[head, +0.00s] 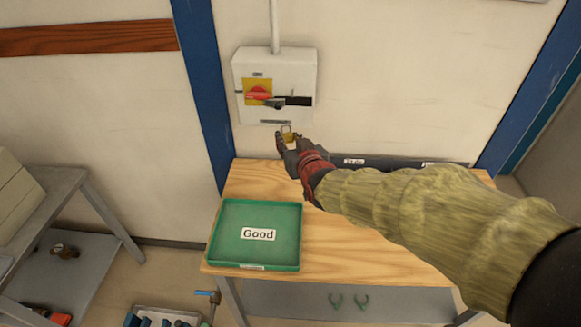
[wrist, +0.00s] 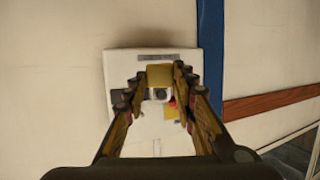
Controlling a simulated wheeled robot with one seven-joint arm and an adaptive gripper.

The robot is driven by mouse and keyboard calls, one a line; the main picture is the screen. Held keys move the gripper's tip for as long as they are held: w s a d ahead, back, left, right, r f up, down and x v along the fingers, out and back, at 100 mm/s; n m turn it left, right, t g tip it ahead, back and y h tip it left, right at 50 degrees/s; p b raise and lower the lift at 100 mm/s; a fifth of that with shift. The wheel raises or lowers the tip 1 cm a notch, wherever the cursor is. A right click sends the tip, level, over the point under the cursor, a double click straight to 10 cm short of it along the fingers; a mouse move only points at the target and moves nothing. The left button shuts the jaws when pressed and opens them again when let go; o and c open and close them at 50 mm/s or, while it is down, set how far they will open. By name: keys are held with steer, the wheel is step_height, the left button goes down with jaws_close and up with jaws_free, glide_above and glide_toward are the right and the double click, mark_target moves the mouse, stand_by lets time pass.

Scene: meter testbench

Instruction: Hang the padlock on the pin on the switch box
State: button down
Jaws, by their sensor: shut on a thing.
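The white switch box (head: 275,68) hangs on the wall, with a red rotary handle (head: 258,94) on a yellow plate and dark parts beside it. I cannot clearly make out the pin among them. My gripper (head: 290,139) is shut on the brass padlock (head: 290,141), just below the box's lower edge and apart from it in the head view. The padlock's shackle points up. In the wrist view the padlock (wrist: 159,76) sits between the two fingertips, in front of the switch box (wrist: 117,70), and hides part of its face.
Below is a wooden table (head: 340,240) with a green tray (head: 230,218) labelled "Good". A dark labelled bin (head: 390,162) stands along its back edge. A blue post (head: 205,90) is left of the box. A grey shelf cart (head: 75,265) stands at left.

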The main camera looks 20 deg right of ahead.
mark_target(291, 99)
steer(key=r+t, duration=0.1)
steer(key=d+r+t, duration=0.1)
steer(key=r, duration=0.1)
steer(key=w+r+t, duration=0.1)
steer(key=r, duration=0.1)
steer(key=shift+d+r+t, duration=0.2)
steer(key=shift+t, duration=0.1)
steer(key=shift+w+d+f+p, duration=0.1)
steer(key=shift+w+d+p, duration=0.25)
steer(key=shift+w, duration=0.8)
steer(key=shift+w+d+p, duration=0.25)
steer(key=shift+w+d, duration=0.15)
steer(key=shift+w, duration=0.8)
steer(key=shift+w+d+f+p, duration=0.1)
steer(key=shift+w+d+p, duration=0.25)
steer(key=shift+w, duration=0.8)
steer(key=shift+w+d+f+b, duration=0.25)
steer(key=shift+w+b, duration=0.35)
steer(key=shift+b, duration=0.3)
steer(key=c, duration=1.4)
jaws_free()
